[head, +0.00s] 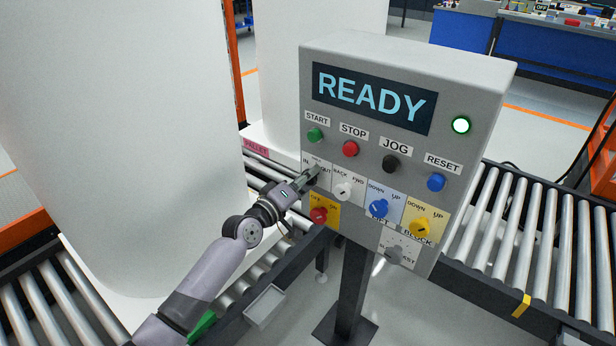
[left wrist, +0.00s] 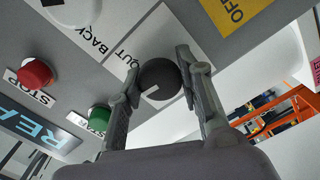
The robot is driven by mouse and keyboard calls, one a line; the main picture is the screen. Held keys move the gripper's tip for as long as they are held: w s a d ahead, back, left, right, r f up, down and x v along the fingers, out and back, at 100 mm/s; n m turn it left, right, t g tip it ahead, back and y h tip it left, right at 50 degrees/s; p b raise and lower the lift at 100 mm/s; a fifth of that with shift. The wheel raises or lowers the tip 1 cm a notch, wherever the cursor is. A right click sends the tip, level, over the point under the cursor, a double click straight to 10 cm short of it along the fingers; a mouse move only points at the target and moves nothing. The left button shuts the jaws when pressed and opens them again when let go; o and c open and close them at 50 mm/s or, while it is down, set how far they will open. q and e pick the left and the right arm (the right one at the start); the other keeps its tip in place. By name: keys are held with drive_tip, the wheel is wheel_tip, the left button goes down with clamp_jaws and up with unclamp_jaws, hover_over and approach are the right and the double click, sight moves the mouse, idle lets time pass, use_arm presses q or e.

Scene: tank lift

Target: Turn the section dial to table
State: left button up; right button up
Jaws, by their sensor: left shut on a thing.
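The control panel (head: 402,75) shows READY on its screen. The dark round dial (left wrist: 162,80) sits on a white plate with an OUT label beside it; I take it for the section dial. My left gripper (head: 312,177) is at this plate and hides most of the dial in the head view. In the left wrist view its two fingers (left wrist: 160,76) are closed on opposite sides of the dial. The dial's white mark points toward the START button side of the panel. The TABLE wording cannot be read. My right gripper is not in view.
A white BACK/FWD dial (head: 343,191), blue lift dial (head: 378,208), yellow block dial (head: 419,227) and red dial (head: 319,215) are close by. Green START (head: 315,134) and red STOP (head: 350,148) buttons are above. Roller conveyors (head: 530,240) run behind; a large white tank (head: 120,130) stands left.

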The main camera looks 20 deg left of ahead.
use_arm(q)
drive_tip(key=shift+n, duration=0.6)
drive_tip(key=o, duration=1.2)
drive_tip(key=v, duration=1.2)
